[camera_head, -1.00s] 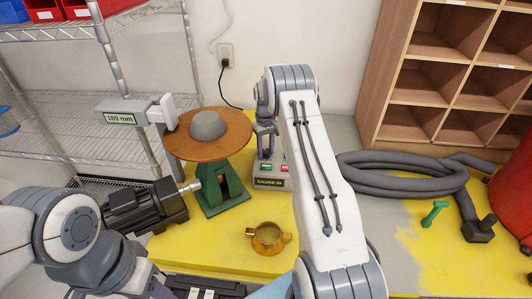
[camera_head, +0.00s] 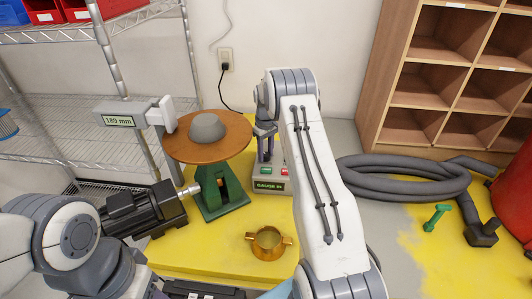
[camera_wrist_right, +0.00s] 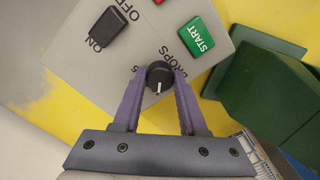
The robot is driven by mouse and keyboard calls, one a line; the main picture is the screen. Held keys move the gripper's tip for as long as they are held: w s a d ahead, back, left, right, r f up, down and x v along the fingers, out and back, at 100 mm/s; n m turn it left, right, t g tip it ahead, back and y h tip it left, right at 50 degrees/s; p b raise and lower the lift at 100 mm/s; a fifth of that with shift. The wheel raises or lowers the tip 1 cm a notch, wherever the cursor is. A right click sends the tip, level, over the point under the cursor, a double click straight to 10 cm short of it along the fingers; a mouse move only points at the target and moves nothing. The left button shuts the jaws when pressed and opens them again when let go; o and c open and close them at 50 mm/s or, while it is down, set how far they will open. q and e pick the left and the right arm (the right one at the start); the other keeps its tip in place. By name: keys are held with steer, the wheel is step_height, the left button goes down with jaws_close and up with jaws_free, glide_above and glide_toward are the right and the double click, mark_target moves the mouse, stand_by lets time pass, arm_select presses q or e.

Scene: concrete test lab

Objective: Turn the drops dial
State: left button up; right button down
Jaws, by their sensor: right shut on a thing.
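The drops dial (camera_wrist_right: 160,76) is a small black knob with a white pointer line, on the grey panel of the control box (camera_head: 270,187). My right gripper (camera_wrist_right: 160,80) is shut on the dial, one purple finger on each side. In the right wrist view the pointer line points down toward the gripper's palm. The DROPS label beside the dial is partly covered by a finger. In the head view my right gripper (camera_head: 265,152) reaches down over the box, and the dial cannot be made out there. My left arm is at the lower left, its gripper out of view.
Beside the dial are a green START button (camera_wrist_right: 195,37) and a black ON/OFF switch (camera_wrist_right: 108,27). A green stand with a round brown top (camera_head: 233,136) is close to the left of the box. A brass cup (camera_head: 268,244) stands in front.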

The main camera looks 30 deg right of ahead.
mark_target(266, 154)
steer(key=shift+c, duration=2.2)
jaws_free()
steer(key=shift+r, duration=0.35)
step_height(266, 154, up, 10)
steer(key=b, duration=0.3)
steer(key=shift+f, duration=0.1)
